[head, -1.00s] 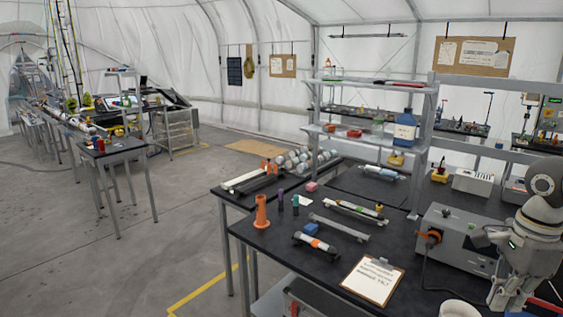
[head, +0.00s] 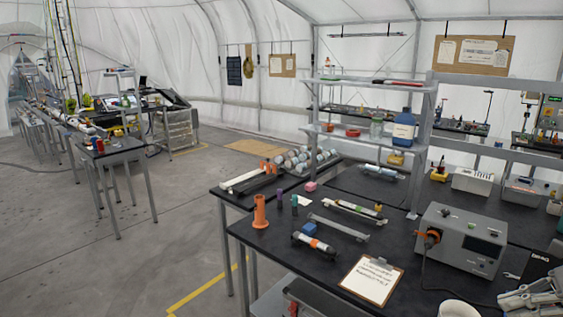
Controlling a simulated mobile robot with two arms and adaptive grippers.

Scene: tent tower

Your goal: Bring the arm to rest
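My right gripper (head: 533,297) is low at the right edge of the head view, beside the front right of the black workbench (head: 320,259). Only part of it shows, cut off by the frame edge, and I cannot tell whether its fingers are open or shut. No object is visible in it. My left gripper and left arm are not in view.
A grey instrument box (head: 460,243) with an orange connector and a cable stands left of my gripper. A clipboard (head: 371,278), an orange cone-like stand (head: 260,212) and a white cup (head: 459,309) are on the bench. Floor on the left is open.

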